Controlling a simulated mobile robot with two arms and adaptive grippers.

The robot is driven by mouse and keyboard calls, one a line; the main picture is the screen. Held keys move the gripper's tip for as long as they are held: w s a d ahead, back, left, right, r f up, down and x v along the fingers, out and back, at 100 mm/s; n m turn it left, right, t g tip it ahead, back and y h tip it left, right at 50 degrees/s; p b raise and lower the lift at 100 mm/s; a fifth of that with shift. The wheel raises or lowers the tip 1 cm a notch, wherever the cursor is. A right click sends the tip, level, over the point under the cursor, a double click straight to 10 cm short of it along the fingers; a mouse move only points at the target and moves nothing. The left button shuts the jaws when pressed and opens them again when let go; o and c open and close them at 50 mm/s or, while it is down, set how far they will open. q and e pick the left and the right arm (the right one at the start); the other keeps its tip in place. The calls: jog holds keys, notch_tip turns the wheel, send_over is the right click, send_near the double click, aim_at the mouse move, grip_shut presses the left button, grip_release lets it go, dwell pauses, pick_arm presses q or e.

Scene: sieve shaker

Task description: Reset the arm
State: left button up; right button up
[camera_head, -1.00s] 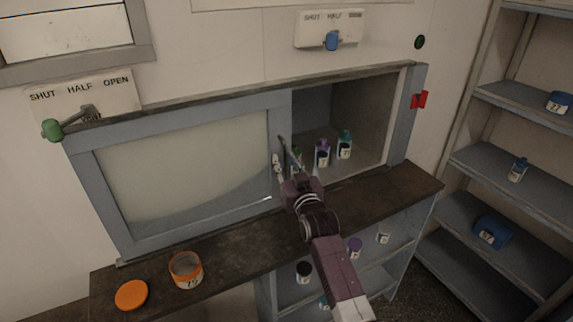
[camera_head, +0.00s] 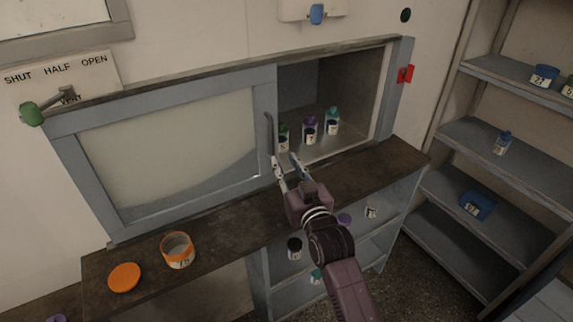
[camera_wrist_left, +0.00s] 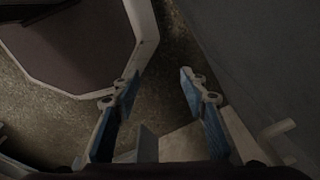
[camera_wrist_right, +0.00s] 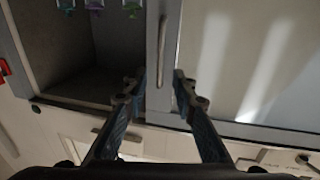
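My right gripper (camera_head: 284,165) is in front of the cabinet, near the right edge of the sliding door (camera_head: 170,155) and its vertical handle (camera_head: 268,135). In the right wrist view the right gripper (camera_wrist_right: 159,78) has its fingers apart, with the handle (camera_wrist_right: 162,50) seen beyond them and nothing held. The door stands slid left, with the cabinet's right side open. My left gripper (camera_wrist_left: 160,80) shows only in its own wrist view. Its fingers are apart and empty above a speckled floor.
Several small labelled bottles (camera_head: 310,130) stand inside the cabinet. An open orange-rimmed jar (camera_head: 178,252) and an orange lid (camera_head: 124,277) sit on the dark ledge. More bottles stand on shelves below, and a shelf rack (camera_head: 510,155) is at the right. A green-knobbed lever (camera_head: 32,113) is at left.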

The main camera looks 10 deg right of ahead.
dwell(0.4)
jog(key=s+d+f+g+h, duration=0.15)
jog(key=s+f+g, duration=0.25)
jog(key=s+f, duration=0.45)
jog(key=s+d+f+g, duration=0.3)
jog(key=s+f, duration=0.5)
jog(key=s, duration=0.1)
jog(key=s+d+f+g, duration=0.2)
jog(key=s, duration=0.5)
jog(key=s+d+f+g+h, duration=0.1)
jog(key=s+f+g, duration=0.15)
jog(key=s, duration=0.55)
jog(key=s+d+f+g, duration=0.1)
jog(key=s+d+g, duration=0.15)
jog(key=s, duration=0.45)
notch_tip(320, 180, down, 31)
jog(key=s+a+g+b, duration=0.1)
jog(key=s+g+b, duration=0.1)
jog(key=b, duration=0.1)
jog(key=s+d+f+b, duration=0.3)
jog(key=s+f, duration=1.4)
jog(key=shift+f+n+g, duration=0.15)
jog(key=shift+n+g, duration=0.15)
jog(key=shift+g, duration=0.1)
